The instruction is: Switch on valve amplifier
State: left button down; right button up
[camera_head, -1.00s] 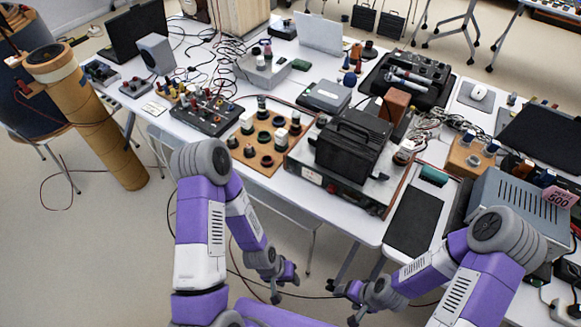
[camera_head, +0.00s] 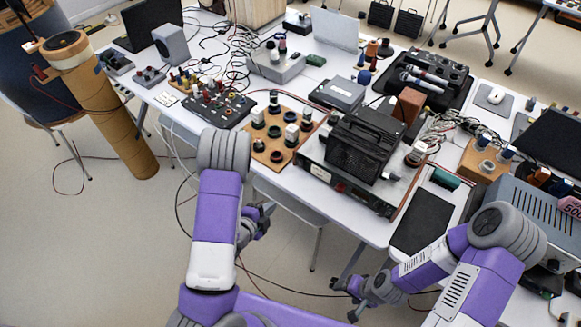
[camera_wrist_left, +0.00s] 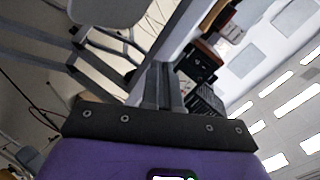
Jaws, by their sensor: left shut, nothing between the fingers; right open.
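The valve amplifier (camera_head: 345,185), a metal chassis with a black slotted cover on top, stands at the near edge of the white table in the head view. Its front panel faces me and carries small controls; the power switch is too small to make out. My left gripper (camera_head: 266,212) is shut and empty, in front of the table edge, left of and apart from the amplifier. In the left wrist view its fingers (camera_wrist_left: 163,85) are together. My right gripper (camera_head: 343,298) is open and empty, low in front of the table, apart from the amplifier.
A wooden board with round parts (camera_head: 268,140) lies left of the amplifier. A dark flat panel (camera_head: 422,222) and a grey slotted box (camera_head: 510,190) lie to the right. Cables (camera_head: 440,130) cluster behind. The floor in front of the table is mostly open.

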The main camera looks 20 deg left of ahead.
pick_arm(q)
notch_tip(320, 180, up, 6)
jog(key=m+t+h, duration=0.1)
jog(key=m+t, duration=0.1)
jog(key=m, duration=0.3)
jog(key=shift+w+a+r+t+h, duration=0.15)
jog(key=shift+w+a+t+h, duration=0.1)
jog(key=shift+t+h, duration=0.05)
jog(key=shift+w, duration=0.1)
jog(key=b, duration=0.1)
send_near(300, 162)
jog(key=x, duration=0.5)
jog(key=shift+w, duration=0.1)
jog(key=shift+w+d, duration=0.2)
jog(key=shift+w, duration=0.4)
